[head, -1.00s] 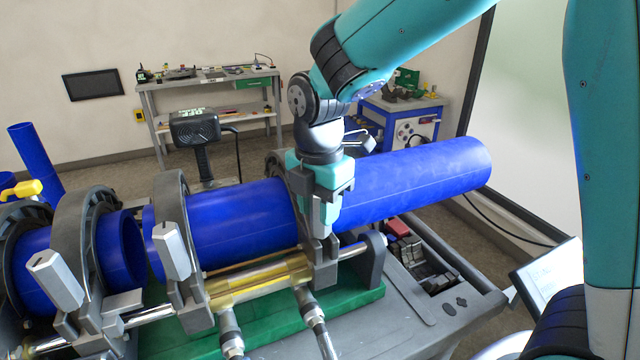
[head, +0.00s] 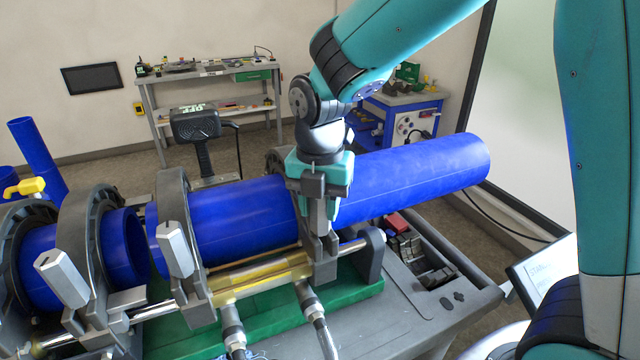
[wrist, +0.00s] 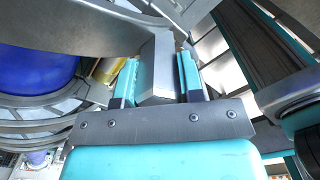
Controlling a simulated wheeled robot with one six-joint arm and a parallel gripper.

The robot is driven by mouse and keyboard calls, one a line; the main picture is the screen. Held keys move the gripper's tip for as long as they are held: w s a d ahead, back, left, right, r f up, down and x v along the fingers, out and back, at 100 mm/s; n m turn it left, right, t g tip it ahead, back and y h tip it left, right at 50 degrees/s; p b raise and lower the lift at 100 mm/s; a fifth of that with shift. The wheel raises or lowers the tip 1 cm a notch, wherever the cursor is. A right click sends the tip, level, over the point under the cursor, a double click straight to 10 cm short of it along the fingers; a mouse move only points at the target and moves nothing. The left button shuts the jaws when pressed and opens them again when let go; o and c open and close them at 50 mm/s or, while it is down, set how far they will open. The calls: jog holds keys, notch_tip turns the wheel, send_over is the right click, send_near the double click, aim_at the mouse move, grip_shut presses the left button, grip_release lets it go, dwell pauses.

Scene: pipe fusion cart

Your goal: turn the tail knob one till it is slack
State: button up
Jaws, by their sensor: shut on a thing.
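My gripper (head: 319,218) points down at the rightmost clamp of the pipe fusion cart, in front of the long blue pipe (head: 415,180). In the wrist view its two teal-padded fingers stand on either side of a grey, flat-sided knob (wrist: 157,68) and are shut on it. In the head view my gripper hides most of this knob. How tight the knob is cannot be told. Two similar grey knobs stand tilted on the clamps to the left, one on the middle clamp (head: 175,248) and one farther left (head: 62,278).
Grey clamp rings (head: 172,215) hold the blue pipes, with a gap between the pipe ends. Hydraulic hoses (head: 316,322) rise in front of the clamps. A black control box (head: 196,124) stands behind. A workbench (head: 210,85) is at the back wall.

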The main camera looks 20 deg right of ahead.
jog(key=shift+n, duration=1)
jog(key=n+p, duration=0.1)
jog(key=n, duration=0.2)
jog(key=shift+r, duration=0.1)
jog(key=shift+n+p, duration=0.4)
jog(key=shift+n, duration=1.1)
jog(key=o, duration=1.7)
notch_tip(320, 180, up, 6)
jog(key=p, duration=0.5)
jog(key=shift+d+p, duration=0.1)
jog(key=shift+p, duration=0.25)
